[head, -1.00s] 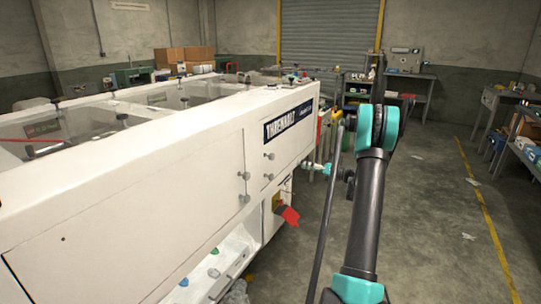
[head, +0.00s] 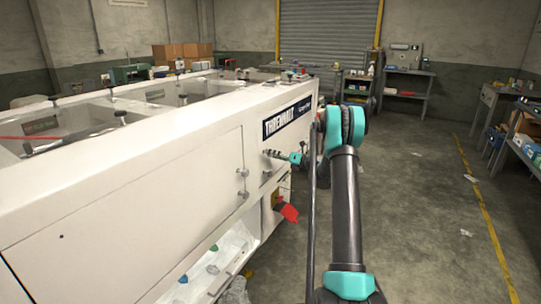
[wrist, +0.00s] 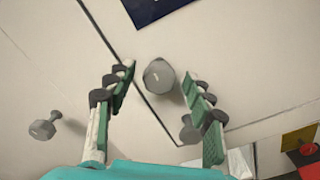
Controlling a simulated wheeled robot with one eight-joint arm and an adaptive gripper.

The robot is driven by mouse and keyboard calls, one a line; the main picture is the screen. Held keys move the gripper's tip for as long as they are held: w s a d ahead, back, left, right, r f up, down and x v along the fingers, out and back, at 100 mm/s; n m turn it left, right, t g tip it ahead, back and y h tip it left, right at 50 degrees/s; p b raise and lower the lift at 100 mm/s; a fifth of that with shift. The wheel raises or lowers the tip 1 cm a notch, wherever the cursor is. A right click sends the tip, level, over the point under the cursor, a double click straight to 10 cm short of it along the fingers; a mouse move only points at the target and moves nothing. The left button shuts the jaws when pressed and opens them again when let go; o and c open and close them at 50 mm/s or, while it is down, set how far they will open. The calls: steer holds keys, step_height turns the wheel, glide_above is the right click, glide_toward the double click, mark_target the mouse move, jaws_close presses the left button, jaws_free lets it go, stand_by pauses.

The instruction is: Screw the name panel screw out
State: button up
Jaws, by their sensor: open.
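The white cabinet's name panel carries a dark blue name plate (head: 288,120), whose corner also shows in the wrist view (wrist: 155,8). A grey round-headed screw (wrist: 159,75) stands out below the plate, right of the panel seam. My gripper (wrist: 159,82) is open, with its green-padded fingertips on either side of this screw in the picture and a gap to each. A second grey screw (wrist: 189,132) is lower, partly behind the right finger. In the head view, my gripper (head: 274,154) reaches the panel from the right and hides most of the upper screw.
Another screw (wrist: 45,125) is on the neighbouring panel, left of the seam. A red switch handle (head: 289,213) on a yellow plate sticks out below the name panel.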

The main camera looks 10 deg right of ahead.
steer(key=shift+x, duration=0.85)
steer(key=shift+c, duration=0.3)
steer(key=c, duration=1.1)
